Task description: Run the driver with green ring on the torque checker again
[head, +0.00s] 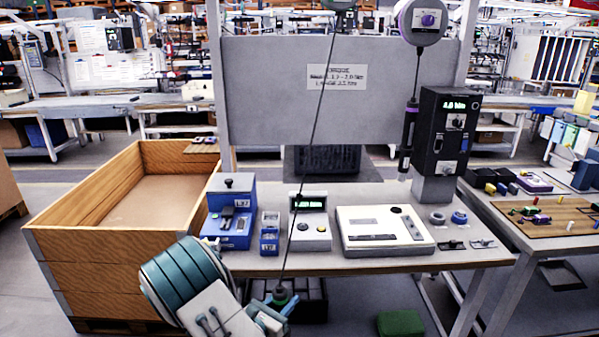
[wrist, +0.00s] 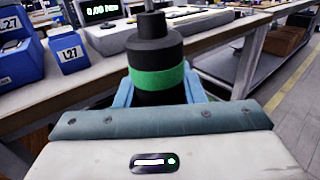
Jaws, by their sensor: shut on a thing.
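The driver with green ring is held upright in my gripper (head: 280,305) below the front edge of the bench. Its black body and green ring (wrist: 158,78) fill the middle of the wrist view, between the light blue fingers. In the head view only its top shows, with a thin cable running up to a balancer (head: 342,3) at the top edge. A small white unit (head: 310,235) with a green-lit display stands on the bench and looks like the torque checker. It also shows beyond the driver in the wrist view (wrist: 112,38). The driver's tip is hidden.
A second driver with a purple ring (head: 408,135) hangs from another balancer (head: 425,22). A black unit with a lit display (head: 455,135) stands on a grey post. Blue L27 blocks (head: 232,210) and a wide white device (head: 385,230) flank the small unit. A wooden crate (head: 110,240) stands left.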

